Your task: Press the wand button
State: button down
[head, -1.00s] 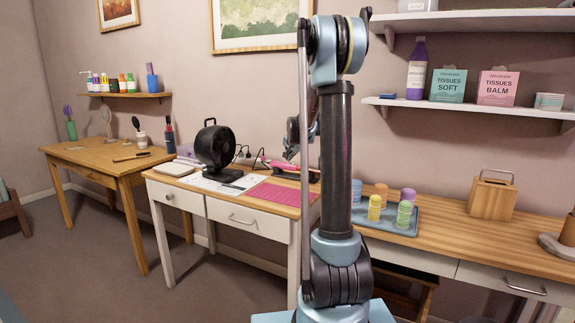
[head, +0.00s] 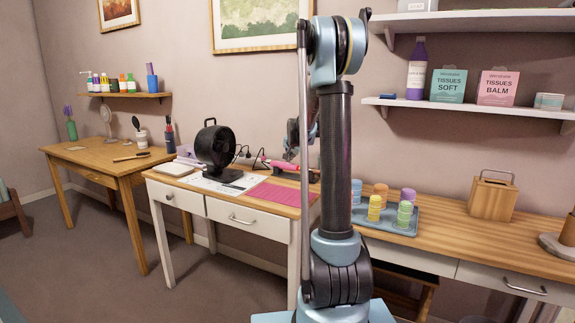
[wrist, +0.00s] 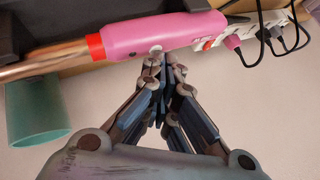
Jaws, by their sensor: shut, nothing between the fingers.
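The wand has a pink handle (wrist: 165,34), a red ring (wrist: 95,46) and a copper barrel (wrist: 45,60). My gripper (wrist: 162,62) is shut and empty. In the head view the pink wand (head: 285,166) lies at the back of the white-fronted desk. My gripper is mostly hidden there behind my own arm.
A power strip (wrist: 220,32) with several plugs and black cables sits beside the handle. A teal cup (wrist: 35,110) is near the barrel. A black fan (head: 214,148) and a pink mat (head: 280,193) are on the desk. A tray (head: 400,229) of coloured containers stands to the right.

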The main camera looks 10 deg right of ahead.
jog(key=shift+r, duration=0.75)
jog(key=shift+r, duration=2.5)
jog(key=shift+s, duration=0.1)
jog(key=n+g, duration=0.2)
send_near(291, 164)
jog(key=s+r, duration=0.1)
jog(key=s, duration=0.7)
jog(key=s+a+f+n+g, duration=0.1)
jog(key=s+f+n+g, duration=0.15)
jog(key=s, duration=1.35)
jog(key=s+f+n+g, duration=0.1)
jog(key=s+f+n, duration=0.1)
jog(key=s+f, duration=0.5)
jog(key=s+f+n+g, duration=0.1)
jog(key=s+f, duration=0.7)
jog(key=s, duration=1)
jog(key=shift+s+a+n, duration=0.15)
jog(key=shift+s+n, duration=0.15)
jog(key=shift+n, duration=0.55)
